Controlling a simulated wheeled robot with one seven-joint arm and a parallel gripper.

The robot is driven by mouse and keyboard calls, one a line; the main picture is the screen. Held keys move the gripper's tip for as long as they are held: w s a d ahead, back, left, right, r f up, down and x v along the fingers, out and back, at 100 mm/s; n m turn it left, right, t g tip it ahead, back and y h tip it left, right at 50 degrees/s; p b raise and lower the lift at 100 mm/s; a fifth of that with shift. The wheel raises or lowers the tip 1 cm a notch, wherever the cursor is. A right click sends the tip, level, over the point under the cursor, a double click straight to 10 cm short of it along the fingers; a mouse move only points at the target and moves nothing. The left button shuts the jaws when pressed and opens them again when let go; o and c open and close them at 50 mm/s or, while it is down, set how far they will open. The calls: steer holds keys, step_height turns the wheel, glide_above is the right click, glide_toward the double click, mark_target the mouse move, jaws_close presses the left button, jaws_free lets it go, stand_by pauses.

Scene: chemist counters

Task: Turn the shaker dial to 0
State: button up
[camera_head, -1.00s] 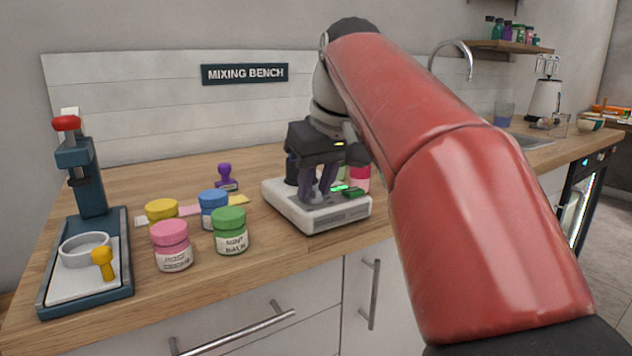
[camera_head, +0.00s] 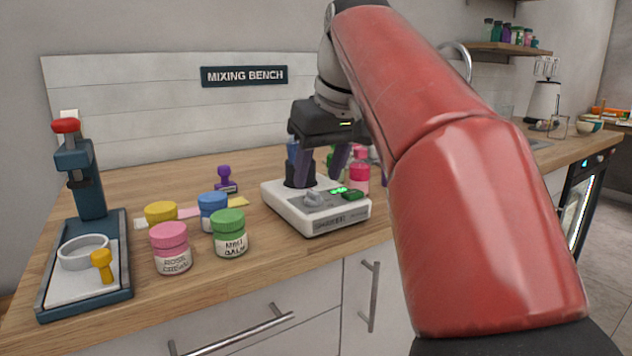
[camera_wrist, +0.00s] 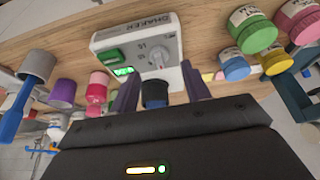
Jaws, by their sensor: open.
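The white shaker (camera_head: 318,221) stands on the wooden counter. Its grey dial (camera_head: 314,198) sits on the top panel, beside a green lit display (camera_head: 339,190) and a green button (camera_head: 355,195). A dark vessel (camera_head: 299,172) stands at the shaker's back. In the wrist view the shaker (camera_wrist: 105,40) appears upside down, with the dial (camera_wrist: 157,58) in plain sight; its pointer reading is too small to tell. My gripper (camera_head: 322,180) is open and empty, raised above and behind the dial. Its purple fingers (camera_wrist: 160,88) are apart and clear of the dial.
Pink (camera_head: 171,248), green (camera_head: 229,232), blue (camera_head: 213,210) and yellow jars stand left of the shaker. A purple stamp (camera_head: 226,180) is behind them. A press (camera_head: 88,230) stands far left. Pink bottles (camera_head: 359,177) stand close behind the shaker's right side.

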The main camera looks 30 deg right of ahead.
steer(key=shift+v, duration=2.15)
steer(key=shift+s, duration=0.1)
